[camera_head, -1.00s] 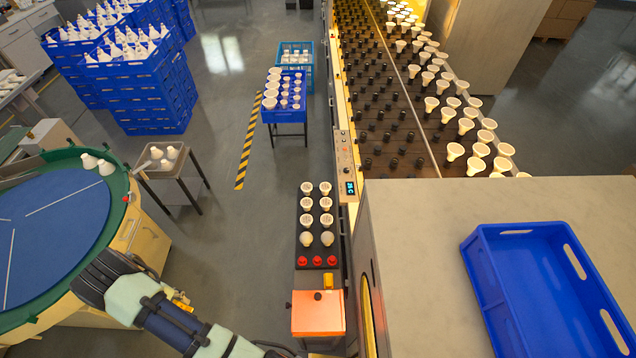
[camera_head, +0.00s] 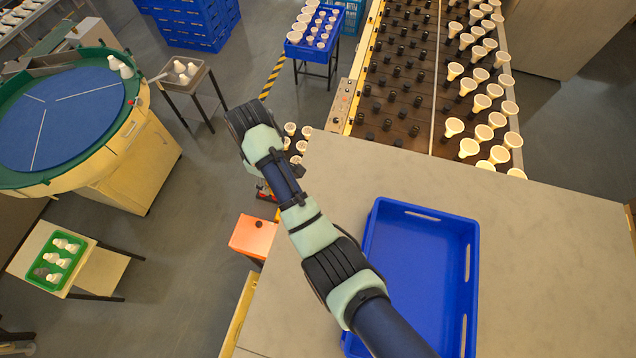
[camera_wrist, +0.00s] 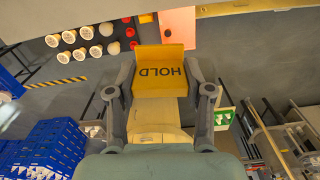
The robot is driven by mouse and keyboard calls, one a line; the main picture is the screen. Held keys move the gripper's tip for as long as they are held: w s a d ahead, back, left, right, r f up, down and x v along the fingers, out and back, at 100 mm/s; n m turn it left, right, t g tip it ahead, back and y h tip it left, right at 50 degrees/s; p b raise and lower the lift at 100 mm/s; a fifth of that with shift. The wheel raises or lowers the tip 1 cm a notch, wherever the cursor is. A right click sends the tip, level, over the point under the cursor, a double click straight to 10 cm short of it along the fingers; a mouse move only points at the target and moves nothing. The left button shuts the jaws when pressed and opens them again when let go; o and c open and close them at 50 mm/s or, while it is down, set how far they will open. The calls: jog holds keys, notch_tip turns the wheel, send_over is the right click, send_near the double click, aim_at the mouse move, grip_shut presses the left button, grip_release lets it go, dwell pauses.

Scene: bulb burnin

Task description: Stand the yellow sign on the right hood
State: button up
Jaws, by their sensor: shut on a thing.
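The yellow sign (camera_wrist: 160,72), lettered HOLD, is between the fingers of my gripper (camera_wrist: 160,88) in the wrist view. The lettering appears upside down there. The gripper is shut on it, and the sign is in the air above the floor area. In the head view my arm hides the gripper and sign. A pale, flat-topped hood (camera_head: 330,165) fills the lower right of the head view, partly under my arm. I cannot tell for certain whether it is the right hood.
An open blue crate (camera_head: 418,214) sits on the pale top. Bare top lies behind and right of it. An orange box (camera_head: 254,237) and a rack of bulbs (camera_wrist: 92,40) stand beside the hood.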

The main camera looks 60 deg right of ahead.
jog(key=n, duration=0.1)
send_over(342, 175)
jog(key=shift+f, duration=3.35)
jog(key=shift+f, duration=0.1)
jog(key=o, duration=1.1)
jog(key=shift+o, duration=0.2)
notch_tip(342, 175, up, 8)
jog(key=shift+f, duration=0.15)
jog(key=shift+w, duration=0.1)
